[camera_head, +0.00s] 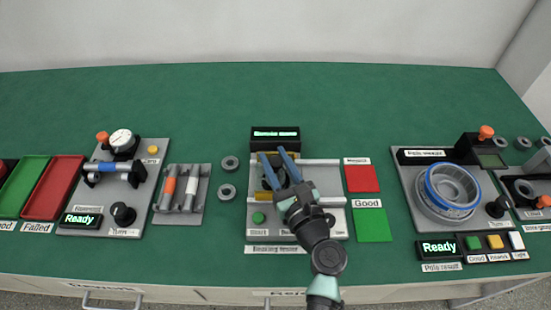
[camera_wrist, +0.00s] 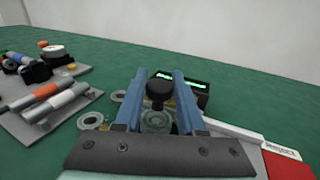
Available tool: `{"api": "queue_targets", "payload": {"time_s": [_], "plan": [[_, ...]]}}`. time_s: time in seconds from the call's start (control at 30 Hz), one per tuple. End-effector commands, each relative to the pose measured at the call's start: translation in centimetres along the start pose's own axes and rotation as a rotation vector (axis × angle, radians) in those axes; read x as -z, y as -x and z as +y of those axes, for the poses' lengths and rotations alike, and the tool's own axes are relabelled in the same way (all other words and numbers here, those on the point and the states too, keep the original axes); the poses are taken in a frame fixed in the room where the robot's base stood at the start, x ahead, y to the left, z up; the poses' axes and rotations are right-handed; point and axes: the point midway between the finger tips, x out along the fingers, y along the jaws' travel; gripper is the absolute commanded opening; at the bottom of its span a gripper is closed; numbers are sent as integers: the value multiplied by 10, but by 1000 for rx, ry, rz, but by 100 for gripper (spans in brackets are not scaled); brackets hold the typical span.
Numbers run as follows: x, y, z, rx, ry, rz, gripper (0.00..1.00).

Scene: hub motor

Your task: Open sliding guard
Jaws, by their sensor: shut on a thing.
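My gripper (camera_head: 274,154) reaches over the grey testing station (camera_head: 325,172) in the middle of the table, its blue fingers pointing to the back. In the wrist view, my gripper (camera_wrist: 161,75) is shut on a black knob (camera_wrist: 158,91) that stands between the two blue fingers. The knob seems to be the handle of the sliding guard. The guard's panel is not clear in either view, and my arm and fingers hide much of the station's middle. A lit black display (camera_head: 275,134) stands behind the fingers.
A red pad (camera_head: 362,179) and a green pad (camera_head: 373,226) lie right of the station. Two grey rings (camera_head: 229,163) lie to its left, beside a tray with rollers (camera_head: 182,188). A blue-rimmed motor hub (camera_head: 452,187) sits farther right. The table behind is clear.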

Motion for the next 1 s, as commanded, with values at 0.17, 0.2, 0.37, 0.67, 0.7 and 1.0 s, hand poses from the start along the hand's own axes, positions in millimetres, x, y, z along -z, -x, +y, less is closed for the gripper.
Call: {"api": "queue_targets", "payload": {"time_s": [0.17, 0.2, 0.37, 0.67, 0.7, 1.0], "plan": [[0, 0, 0, 0, 0, 1, 0], [0, 0, 0, 0, 0, 1, 0], [0, 0, 0, 0, 0, 1, 0], [1, 0, 0, 0, 0, 1, 0], [1, 0, 0, 0, 0, 1, 0], [1, 6, -15, 4, -1, 2, 0]]}}
